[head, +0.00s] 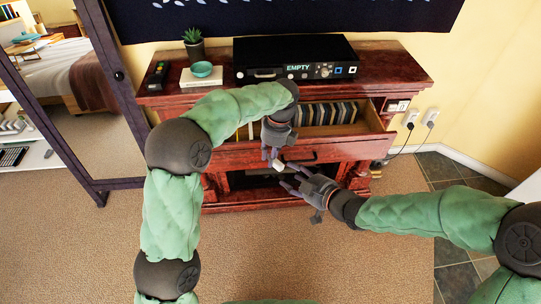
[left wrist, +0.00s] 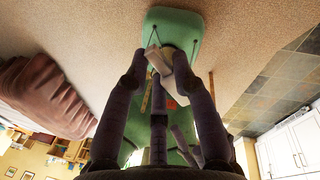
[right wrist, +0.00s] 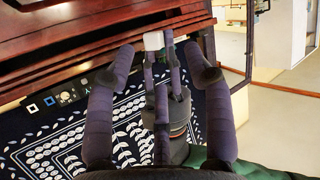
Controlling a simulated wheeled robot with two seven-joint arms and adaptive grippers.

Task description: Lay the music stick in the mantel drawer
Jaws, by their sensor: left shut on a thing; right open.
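The music stick (head: 278,163) is a small whitish block. The stick also shows between the left fingertips in the left wrist view (left wrist: 158,62). My right gripper (head: 287,180) is open just right of and below the stick. In the right wrist view the stick (right wrist: 153,41) appears beyond the spread right fingers; I cannot tell if they touch it. The mantel drawer (head: 372,118) is pulled out, with a row of striped, upright items inside; my left arm hides its left part.
On the mantel top (head: 400,66) stand a black device (head: 295,55) marked EMPTY, a potted plant (head: 194,46), a teal bowl (head: 202,69) on a book and a remote (head: 157,75). A mirror frame (head: 112,75) stands at left. Carpet in front is clear.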

